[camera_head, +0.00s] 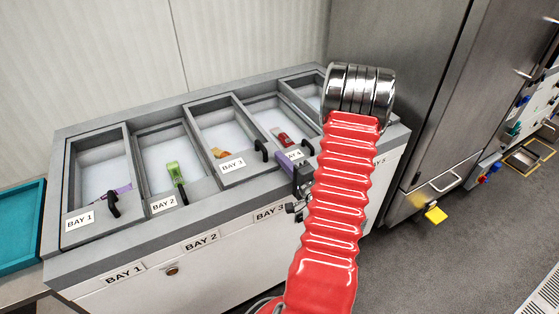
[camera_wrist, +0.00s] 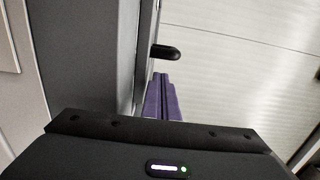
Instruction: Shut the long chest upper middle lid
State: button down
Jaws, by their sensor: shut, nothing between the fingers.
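The long grey chest (camera_head: 150,238) shows a row of framed, window-like lids labelled by bay in the head view. The middle lid, BAY 3 (camera_head: 229,181), has a grey frame and a black handle (camera_head: 261,149) at its front right corner. I cannot tell whether it is fully shut. My gripper (camera_head: 281,158) has purple fingers and is shut and empty, over the front of the BAY 4 lid, right of the BAY 3 handle. In the wrist view the shut fingers (camera_wrist: 160,78) point toward a black handle (camera_wrist: 165,52), apparently with a gap. My red arm hides much of the chest's right end.
Other black handles stand on BAY 1 (camera_head: 113,204), BAY 2 (camera_head: 182,194) and BAY 4 (camera_head: 308,146). Coloured items lie in the bays, including a green one (camera_head: 174,170). A teal tray (camera_head: 22,228) is at the left. A steel cabinet (camera_head: 395,60) stands behind right.

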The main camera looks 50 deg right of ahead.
jog(key=shift+s+d, duration=0.75)
jog(key=shift+d, duration=0.3)
jog(key=v, duration=1)
jog(key=shift+a, duration=0.15)
jog(key=w+a+r+n+g+y, duration=0.1)
jog(key=w+a+r+n+y, duration=0.2)
jog(key=a+y, duration=0.35)
jog(key=w+a+r+n+g+y, duration=0.1)
jog(key=w+a+r+n+y, duration=0.25)
jog(key=a, duration=0.55)
jog(key=w+a+r+n+g+y, duration=0.2)
jog(key=w+a+n+y, duration=0.15)
jog(key=a, duration=0.45)
jog(key=s+a+r+n+g, duration=0.1)
jog(key=s+a+n+g, duration=0.2)
jog(key=a+g, duration=0.35)
jog(key=s+a+r+n+g, duration=0.1)
jog(key=s+a+n+g, duration=0.2)
jog(key=a, duration=0.6)
jog(key=s+r+n+t+h, duration=0.1)
jog(key=s+r+n+h, duration=0.1)
jog(key=r+h, duration=0.2)
jog(key=s+a+r+n+t+h, duration=0.1)
jog(key=s+r+n+h, duration=0.1)
jog(key=r+n+h, duration=0.1)
jog(key=shift+s+r+h, duration=0.3)
jog(key=shift+r+h, duration=0.15)
jog(key=shift+r, duration=0.55)
